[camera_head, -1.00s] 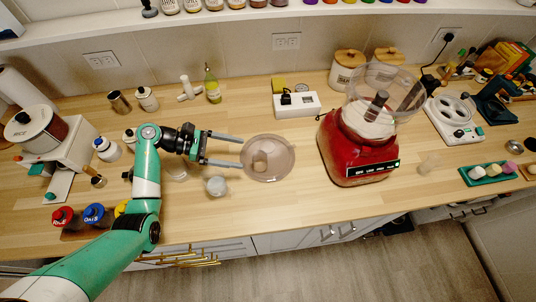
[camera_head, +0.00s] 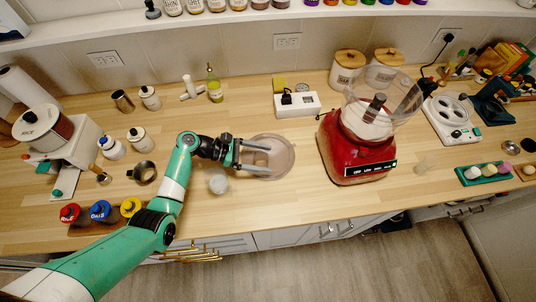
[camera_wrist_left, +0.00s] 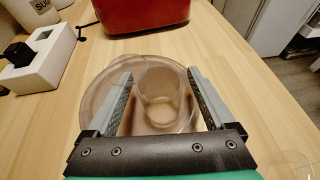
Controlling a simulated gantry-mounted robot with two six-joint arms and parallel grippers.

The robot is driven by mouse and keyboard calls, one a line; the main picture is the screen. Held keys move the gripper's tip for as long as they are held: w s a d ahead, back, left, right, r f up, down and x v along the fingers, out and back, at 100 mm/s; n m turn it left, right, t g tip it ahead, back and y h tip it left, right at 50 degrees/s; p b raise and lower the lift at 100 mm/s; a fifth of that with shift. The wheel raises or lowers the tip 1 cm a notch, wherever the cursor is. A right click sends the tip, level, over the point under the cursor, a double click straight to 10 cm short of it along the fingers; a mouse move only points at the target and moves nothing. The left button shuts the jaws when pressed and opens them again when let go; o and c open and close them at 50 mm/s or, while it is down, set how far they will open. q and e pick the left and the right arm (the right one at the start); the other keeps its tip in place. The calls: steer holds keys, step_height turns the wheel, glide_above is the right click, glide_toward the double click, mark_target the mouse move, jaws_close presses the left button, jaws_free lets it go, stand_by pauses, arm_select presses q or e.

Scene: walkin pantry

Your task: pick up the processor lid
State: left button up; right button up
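The processor lid (camera_head: 285,166) is a clear, slightly brownish round disc with a raised tube in its middle. It lies on the wooden counter to the left of the red food processor (camera_head: 355,152). In the left wrist view the lid (camera_wrist_left: 98,88) shows with its tube (camera_wrist_left: 160,84) between my fingers. My left gripper (camera_head: 270,157) is open, its two fingers reaching over the lid on either side of the tube, with a gap to each. The left wrist view shows both fingertips (camera_wrist_left: 158,82) apart. My right gripper is not in view.
A small whitish round jar (camera_head: 218,184) stands just left of the lid, near my left wrist. A white power strip block (camera_head: 297,105) lies behind. Bottles and jars stand on the left. Counter in front of the lid is clear.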

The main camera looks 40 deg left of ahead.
arm_select(q)
jaws_close()
steer(key=shift+r, duration=0.15)
step_height(320, 180, up, 28)
steer(key=shift+b, duration=0.45)
